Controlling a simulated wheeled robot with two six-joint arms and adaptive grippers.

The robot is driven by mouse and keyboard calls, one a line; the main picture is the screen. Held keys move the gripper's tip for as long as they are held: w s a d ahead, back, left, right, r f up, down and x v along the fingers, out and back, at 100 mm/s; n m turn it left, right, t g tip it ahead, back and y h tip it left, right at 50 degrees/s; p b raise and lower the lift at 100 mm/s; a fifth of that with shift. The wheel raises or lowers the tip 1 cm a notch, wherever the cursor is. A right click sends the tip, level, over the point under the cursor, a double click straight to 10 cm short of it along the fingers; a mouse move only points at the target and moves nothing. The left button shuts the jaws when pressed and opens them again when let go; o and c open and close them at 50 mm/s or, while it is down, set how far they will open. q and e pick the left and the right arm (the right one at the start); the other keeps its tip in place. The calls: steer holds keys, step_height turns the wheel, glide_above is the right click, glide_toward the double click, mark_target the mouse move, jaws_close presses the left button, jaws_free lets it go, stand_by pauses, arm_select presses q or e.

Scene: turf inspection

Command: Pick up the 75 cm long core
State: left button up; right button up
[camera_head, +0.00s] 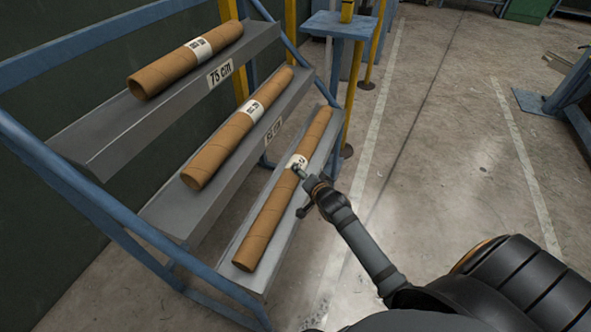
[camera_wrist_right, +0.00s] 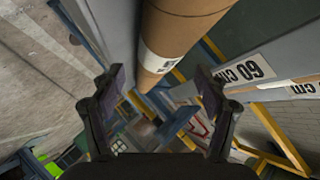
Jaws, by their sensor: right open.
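The top cardboard core (camera_head: 170,73) lies on the upper shelf, whose front label (camera_head: 220,74) reads about 75 cm. A second core (camera_head: 222,150) lies on the middle shelf. A third, longer-looking core (camera_head: 264,228) lies on the lowest shelf. Each has a white printed band. My right gripper (camera_head: 303,176) is at the lowest core's band, near its middle. In the right wrist view the open fingers (camera_wrist_right: 162,82) stand either side of a core (camera_wrist_right: 185,25); contact cannot be told. My left gripper is not in view.
The blue-framed rack (camera_head: 75,188) holds the grey sloping shelves. A 60 cm label (camera_wrist_right: 243,71) shows on a shelf edge. A blue stand (camera_head: 338,27) and yellow posts are behind the rack. The concrete floor (camera_head: 455,130) to the right is mostly clear.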

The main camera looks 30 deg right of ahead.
steer(key=b+x, duration=0.1)
steer(key=x, duration=0.3)
steer(key=shift+w+a+f, duration=0.1)
steer(key=shift+w, duration=0.35)
steer(key=shift+w+f, duration=0.1)
steer(key=shift+w, duration=0.1)
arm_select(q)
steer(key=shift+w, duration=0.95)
arm_select(e)
steer(key=shift+c, duration=0.8)
steer(key=c, duration=1.2)
jaws_close()
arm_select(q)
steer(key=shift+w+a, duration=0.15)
